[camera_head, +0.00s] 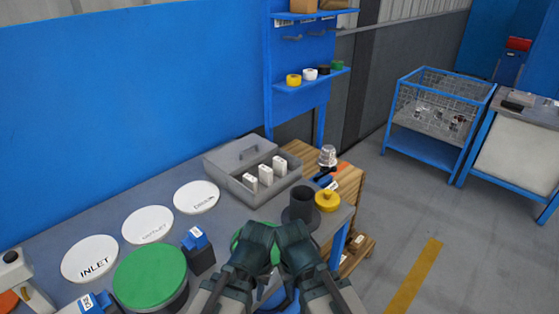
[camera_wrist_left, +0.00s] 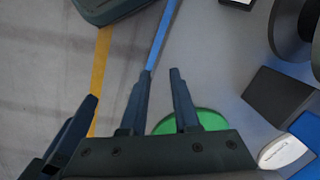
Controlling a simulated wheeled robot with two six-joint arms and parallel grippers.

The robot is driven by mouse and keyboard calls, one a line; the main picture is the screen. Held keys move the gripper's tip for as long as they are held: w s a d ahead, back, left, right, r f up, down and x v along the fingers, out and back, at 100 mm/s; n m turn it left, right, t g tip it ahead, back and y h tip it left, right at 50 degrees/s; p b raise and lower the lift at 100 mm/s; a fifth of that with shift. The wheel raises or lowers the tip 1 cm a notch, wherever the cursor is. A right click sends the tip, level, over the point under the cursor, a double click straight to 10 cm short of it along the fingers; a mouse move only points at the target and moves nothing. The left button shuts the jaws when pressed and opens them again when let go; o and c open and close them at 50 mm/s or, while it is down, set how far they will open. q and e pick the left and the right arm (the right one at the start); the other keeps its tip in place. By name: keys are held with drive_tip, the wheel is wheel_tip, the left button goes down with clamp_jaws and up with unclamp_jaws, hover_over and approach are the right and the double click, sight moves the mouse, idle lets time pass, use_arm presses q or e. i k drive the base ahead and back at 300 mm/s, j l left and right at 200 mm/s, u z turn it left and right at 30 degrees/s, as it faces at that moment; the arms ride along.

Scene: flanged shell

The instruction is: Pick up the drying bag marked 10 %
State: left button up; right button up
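Three small white bags stand in a row in a grey box (camera_head: 240,183) at the back of the bench: a left bag (camera_head: 250,182), a middle bag (camera_head: 265,175) and a right bag (camera_head: 279,165). Each has a small dark mark, too small to read, so I cannot tell which is the 10 % one. My left gripper (camera_wrist_left: 160,75) is open and empty, its two fingers apart, in front of the box on the near side. In the head view its fingers are mostly hidden by my wrist. My right gripper (camera_wrist_left: 80,110) is beside it, fingers apart and empty.
A round green piece (camera_head: 240,237) lies partly behind my left wrist. A dark flanged cylinder (camera_head: 301,203) and a yellow piece (camera_head: 327,199) stand right of it. White discs (camera_head: 196,197), a blue-topped block (camera_head: 197,245) and a green-lidded drum (camera_head: 150,276) stand left.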

sight(278, 165)
drive_tip(key=i+l+z, duration=0.1)
drive_tip(key=l, duration=0.3)
drive_tip(key=i+l+z, duration=0.15)
drive_tip(key=l, duration=0.2)
drive_tip(key=i+l+z, duration=0.1)
drive_tip(key=l, duration=0.3)
drive_tip(key=i+l+z, duration=0.1)
drive_tip(key=i+l, duration=0.15)
drive_tip(key=i+l+z, duration=0.15)
drive_tip(key=l, duration=0.25)
drive_tip(key=i, duration=0.05)
